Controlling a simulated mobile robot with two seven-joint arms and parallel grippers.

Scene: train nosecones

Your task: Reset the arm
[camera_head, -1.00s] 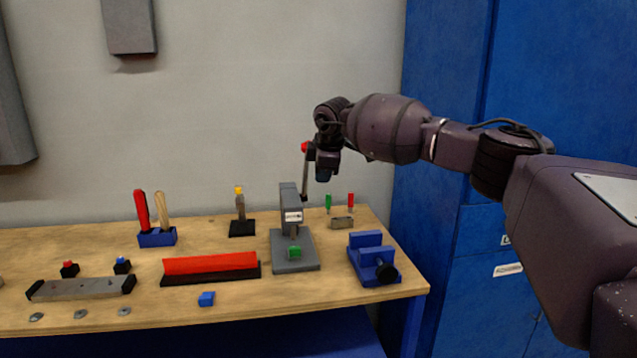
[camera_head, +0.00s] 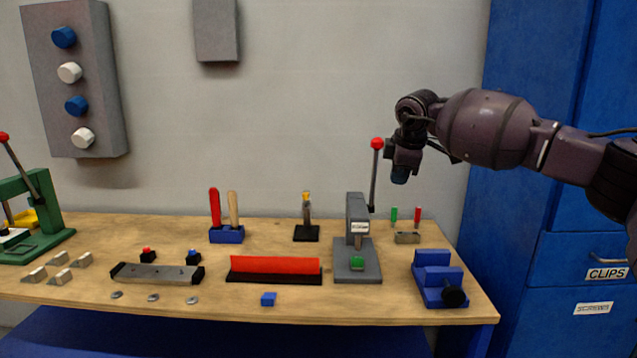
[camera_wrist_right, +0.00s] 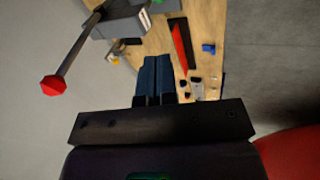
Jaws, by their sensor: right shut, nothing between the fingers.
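My right arm reaches in from the right in the head view. My right gripper (camera_head: 400,172) is held in the air above the back right of the workbench, right of the grey press's lever. In the right wrist view its blue fingers (camera_wrist_right: 160,76) are shut together with nothing between them. The grey press (camera_head: 357,245) stands on the bench with a small green piece (camera_head: 357,263) on its base. Its lever with a red knob (camera_head: 376,144) points up, apart from the gripper. The lever also shows in the right wrist view (camera_wrist_right: 72,55). My left gripper is not in view.
The wooden bench (camera_head: 380,308) carries a blue vise (camera_head: 438,280), a red-and-black bar (camera_head: 275,268), a blue tool holder (camera_head: 227,235), a small blue block (camera_head: 268,299) and a green press (camera_head: 30,220). Blue cabinets (camera_head: 530,220) stand at the right.

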